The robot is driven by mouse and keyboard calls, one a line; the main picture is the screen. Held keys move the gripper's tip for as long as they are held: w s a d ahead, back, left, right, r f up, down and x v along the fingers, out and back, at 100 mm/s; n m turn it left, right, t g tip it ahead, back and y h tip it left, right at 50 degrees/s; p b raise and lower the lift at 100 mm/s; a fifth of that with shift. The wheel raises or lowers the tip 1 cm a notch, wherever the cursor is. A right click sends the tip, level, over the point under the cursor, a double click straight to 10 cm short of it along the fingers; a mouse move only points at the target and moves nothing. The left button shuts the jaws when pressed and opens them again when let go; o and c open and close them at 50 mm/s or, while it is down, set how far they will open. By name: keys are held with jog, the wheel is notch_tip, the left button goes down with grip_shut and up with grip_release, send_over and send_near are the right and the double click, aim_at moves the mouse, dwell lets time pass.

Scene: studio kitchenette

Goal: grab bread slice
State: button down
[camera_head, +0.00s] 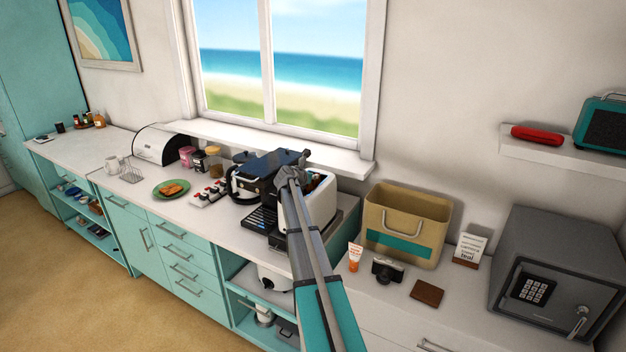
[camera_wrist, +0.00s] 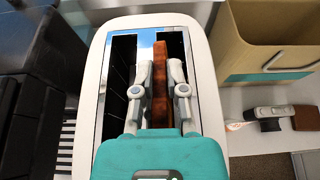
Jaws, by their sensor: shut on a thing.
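A brown bread slice (camera_wrist: 160,58) stands on edge at the right-hand slot of a white toaster (camera_wrist: 206,85) in the wrist view. My gripper (camera_wrist: 158,72) reaches over the toaster from the near side, one finger on each side of the slice, and is shut on it. The slice's lower part is hidden in the slot. The other slot looks dark, with no bread visible. In the head view the toaster (camera_head: 322,205) stands on the counter, partly behind my arm, and my gripper (camera_head: 291,166) is above it; the held slice cannot be made out there.
A black coffee machine (camera_head: 262,185) stands close left of the toaster. A tan bin (camera_head: 405,225) is on the right, with a camera (camera_head: 388,269) before it and a grey safe (camera_head: 553,265) beyond. A green plate (camera_head: 185,185) holds toast farther left.

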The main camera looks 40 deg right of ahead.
jog(key=shift+r+p, duration=4.8)
jog(key=shift+r, duration=0.1)
